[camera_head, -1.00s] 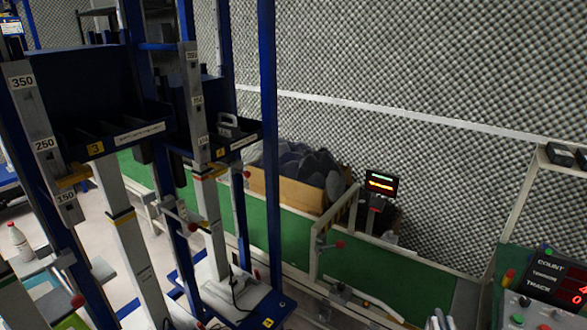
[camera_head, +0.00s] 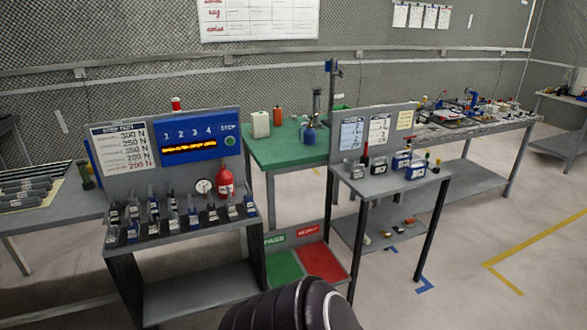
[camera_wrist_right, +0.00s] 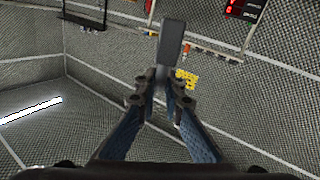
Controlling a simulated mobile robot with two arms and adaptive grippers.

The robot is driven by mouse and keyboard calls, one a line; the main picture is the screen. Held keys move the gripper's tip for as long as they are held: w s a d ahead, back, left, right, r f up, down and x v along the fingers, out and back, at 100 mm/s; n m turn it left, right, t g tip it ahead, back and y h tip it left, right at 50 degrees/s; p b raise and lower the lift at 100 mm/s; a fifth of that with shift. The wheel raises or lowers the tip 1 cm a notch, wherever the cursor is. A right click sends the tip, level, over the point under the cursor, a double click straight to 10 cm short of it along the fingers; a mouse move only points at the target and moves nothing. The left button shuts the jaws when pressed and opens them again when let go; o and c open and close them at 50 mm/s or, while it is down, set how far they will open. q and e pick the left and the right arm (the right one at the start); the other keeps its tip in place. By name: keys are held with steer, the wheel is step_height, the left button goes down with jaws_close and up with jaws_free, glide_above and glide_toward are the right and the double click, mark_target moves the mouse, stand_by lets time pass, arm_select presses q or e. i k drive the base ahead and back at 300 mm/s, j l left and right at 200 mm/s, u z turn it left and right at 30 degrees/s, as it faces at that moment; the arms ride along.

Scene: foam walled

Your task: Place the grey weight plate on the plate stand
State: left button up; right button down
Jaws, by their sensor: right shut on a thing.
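In the right wrist view, my right gripper (camera_wrist_right: 165,85) is shut on a grey, flat, slab-like piece (camera_wrist_right: 172,42). The piece sticks out upright beyond the fingertips, and I take it for the grey weight plate. It shows as a narrow shape, and its lower end is hidden between the fingers. Neither gripper shows in the head view; only a dark part of my arm is at the bottom centre. I cannot make out a plate stand for certain in either view.
A grey bench (camera_head: 190,235) at left holds several small handled items below a blue display panel (camera_head: 200,137). A small grey table (camera_head: 385,182) stands right, a green-topped table (camera_head: 285,158) behind. Green (camera_head: 283,268) and red (camera_head: 322,262) panels lie low between them. Floor is clear at right.

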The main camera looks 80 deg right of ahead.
mark_target(369, 189)
steer(key=l+z, duration=0.15)
steer(key=z, duration=0.3)
steer(key=l+z, duration=0.2)
steer(key=z, duration=0.2)
steer(key=l+z, duration=0.15)
steer(key=z, duration=0.3)
steer(key=i+l+z, duration=0.1)
steer(key=z, duration=0.3)
steer(key=i+l+z, duration=1.05)
steer(key=i, duration=0.2)
steer(key=i+j, duration=0.1)
steer(key=j, duration=0.2)
steer(key=i+j, duration=0.1)
steer(key=j, duration=0.2)
steer(key=i+j+z, duration=0.1)
steer(key=j, duration=0.25)
